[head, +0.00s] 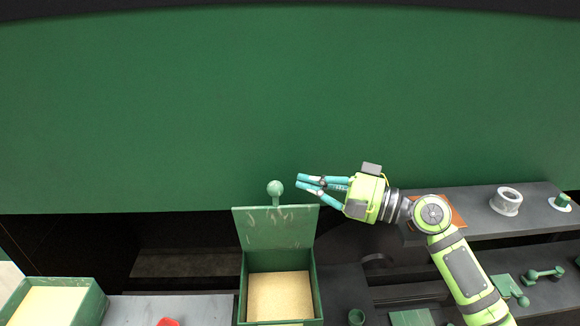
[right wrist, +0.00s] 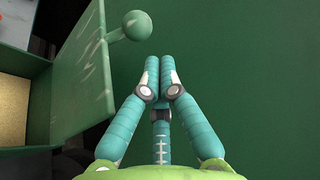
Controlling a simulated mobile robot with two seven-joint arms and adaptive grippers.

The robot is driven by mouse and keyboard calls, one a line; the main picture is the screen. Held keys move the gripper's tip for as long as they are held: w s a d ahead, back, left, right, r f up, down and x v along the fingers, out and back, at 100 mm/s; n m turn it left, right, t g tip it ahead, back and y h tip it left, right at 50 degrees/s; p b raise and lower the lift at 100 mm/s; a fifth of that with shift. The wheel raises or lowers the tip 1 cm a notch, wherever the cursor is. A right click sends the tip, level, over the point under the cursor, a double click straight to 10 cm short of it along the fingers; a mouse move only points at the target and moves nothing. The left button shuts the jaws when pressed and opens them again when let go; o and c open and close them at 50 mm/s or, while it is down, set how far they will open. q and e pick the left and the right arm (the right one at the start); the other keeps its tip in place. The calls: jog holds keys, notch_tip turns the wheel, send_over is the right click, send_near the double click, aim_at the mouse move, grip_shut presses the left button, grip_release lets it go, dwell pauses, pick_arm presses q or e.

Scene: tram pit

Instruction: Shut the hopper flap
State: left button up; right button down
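The green hopper (head: 318,290) stands at the bottom middle of the head view, with pale grainy fill inside. Its scuffed green flap (head: 275,230) stands open, roughly upright at the back of the box. A round green knob (head: 275,188) on a short stem rises from the flap's upper edge. My right gripper (head: 300,183) is just right of the knob, with its teal fingertips together and nothing between them. In the right wrist view, the flap (right wrist: 80,85) is left of the fingers and the knob (right wrist: 138,25) is ahead, apparently apart from them. My left gripper is out of view.
A large green wall (head: 180,110) fills the background. A second green box (head: 100,300) with pale fill is at lower left. A dark grey shelf (head: 470,207) at right carries a grey ring (head: 506,201). A red object (head: 168,321) lies on the grey bench.

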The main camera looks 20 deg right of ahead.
jog(key=x, duration=0.1)
jog(key=p+x, duration=0.1)
jog(key=x, duration=0.1)
jog(key=shift+w, duration=0.4)
jog(key=shift+w+a, duration=0.2)
jog(key=shift+w, duration=0.05)
jog(key=shift+s+a, duration=0.1)
jog(key=shift+a, duration=0.05)
jog(key=shift+f, duration=0.15)
